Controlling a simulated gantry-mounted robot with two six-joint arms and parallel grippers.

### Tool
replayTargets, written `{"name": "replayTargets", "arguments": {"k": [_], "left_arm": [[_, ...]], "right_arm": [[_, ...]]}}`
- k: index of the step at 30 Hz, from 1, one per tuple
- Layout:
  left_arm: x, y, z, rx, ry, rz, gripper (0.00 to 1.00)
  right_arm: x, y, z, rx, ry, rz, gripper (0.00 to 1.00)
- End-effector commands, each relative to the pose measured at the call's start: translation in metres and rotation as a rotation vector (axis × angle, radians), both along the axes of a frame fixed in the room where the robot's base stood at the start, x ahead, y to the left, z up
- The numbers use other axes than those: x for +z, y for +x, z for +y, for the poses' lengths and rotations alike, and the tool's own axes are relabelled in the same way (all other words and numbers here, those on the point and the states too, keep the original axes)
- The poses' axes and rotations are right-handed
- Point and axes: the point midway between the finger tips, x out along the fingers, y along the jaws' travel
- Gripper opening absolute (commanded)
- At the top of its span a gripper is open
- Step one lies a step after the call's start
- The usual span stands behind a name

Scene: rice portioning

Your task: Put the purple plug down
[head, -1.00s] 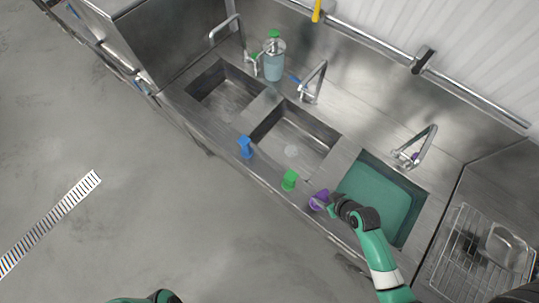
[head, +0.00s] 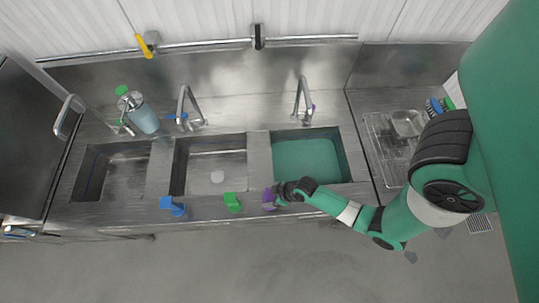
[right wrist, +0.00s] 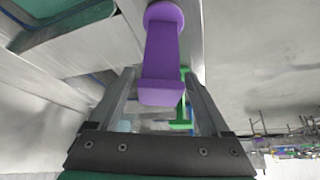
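The purple plug (head: 268,199) is at the front ledge of the counter, in front of the right basin. In the right wrist view the purple plug (right wrist: 161,50) has its round end toward the steel ledge and its wide handle end toward me. My right gripper (head: 277,196) is at the plug. In the right wrist view its fingers (right wrist: 160,72) stand on either side of the handle, with narrow gaps showing, so it looks open around the plug. Whether the plug's round end touches the ledge is hard to tell. My left gripper is not in view.
A green plug (head: 232,202) and a blue plug (head: 173,206) stand on the ledge to the left. The right basin (head: 345,156) looks green inside; two grey basins lie left of it. Taps, a soap bottle (head: 139,114) and a wire rack (head: 383,150) are around.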

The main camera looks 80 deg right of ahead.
Motion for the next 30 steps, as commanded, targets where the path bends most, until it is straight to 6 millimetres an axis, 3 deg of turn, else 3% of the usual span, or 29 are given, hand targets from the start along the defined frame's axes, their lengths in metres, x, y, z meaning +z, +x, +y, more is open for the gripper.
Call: {"name": "replayTargets", "arguments": {"k": [11,19,21,30], "left_arm": [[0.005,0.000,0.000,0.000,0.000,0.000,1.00],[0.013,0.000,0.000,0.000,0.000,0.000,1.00],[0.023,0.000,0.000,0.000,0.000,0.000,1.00],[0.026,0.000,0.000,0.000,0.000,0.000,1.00]], "right_arm": [[0.007,-0.001,0.000,0.000,0.000,0.000,0.86],[0.049,-0.025,0.003,-0.003,-0.001,-0.001,0.86],[0.062,-0.032,0.004,-0.002,0.000,0.002,0.86],[0.068,-0.037,0.005,0.000,0.000,0.000,0.86]]}}
